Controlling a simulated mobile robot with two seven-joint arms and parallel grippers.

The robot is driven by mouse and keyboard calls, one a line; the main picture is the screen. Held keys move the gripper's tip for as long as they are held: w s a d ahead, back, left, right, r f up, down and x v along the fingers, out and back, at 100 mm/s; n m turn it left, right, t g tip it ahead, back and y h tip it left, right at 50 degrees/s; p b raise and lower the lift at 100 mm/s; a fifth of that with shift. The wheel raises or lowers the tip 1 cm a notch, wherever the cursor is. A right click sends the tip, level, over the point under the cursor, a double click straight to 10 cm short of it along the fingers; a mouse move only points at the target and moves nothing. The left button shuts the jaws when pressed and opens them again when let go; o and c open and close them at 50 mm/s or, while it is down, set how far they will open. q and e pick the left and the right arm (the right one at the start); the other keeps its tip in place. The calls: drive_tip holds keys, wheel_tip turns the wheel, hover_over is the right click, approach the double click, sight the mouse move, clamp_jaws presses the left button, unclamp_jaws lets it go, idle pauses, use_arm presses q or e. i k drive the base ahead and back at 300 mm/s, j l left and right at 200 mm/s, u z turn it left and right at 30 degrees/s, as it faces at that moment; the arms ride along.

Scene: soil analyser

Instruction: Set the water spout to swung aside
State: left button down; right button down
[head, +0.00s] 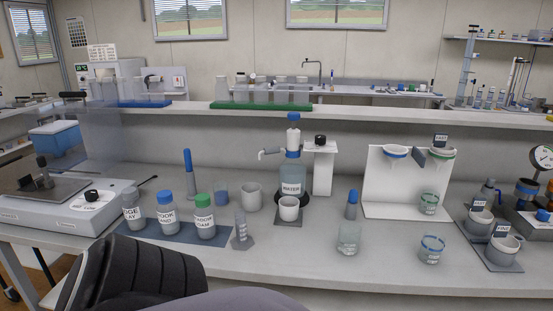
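The water dispenser is a clear bottle labelled WATER (292,181) with a blue collar and a white upper bottle with a blue cap (293,131). Its light grey spout (271,151) sticks out to the left from the collar, its tip bent down. A white cup (289,208) stands on a small grey pad in front of the bottle. The spout tip appears left of the cup, not over it; exact depth is hard to tell. A white stand with a black knob (320,141) is right of the bottle. Neither gripper shows.
Labelled soil jars (204,216) and a measuring cylinder (240,229) stand left of the cup. A dark ribbed shape fills the lower left.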

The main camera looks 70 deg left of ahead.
sight(267, 151)
drive_tip(key=u, duration=0.35)
drive_tip(key=i+l+u, duration=0.1)
drive_tip(key=u, duration=0.2)
drive_tip(key=l+u, duration=0.15)
drive_tip(key=u, duration=0.2)
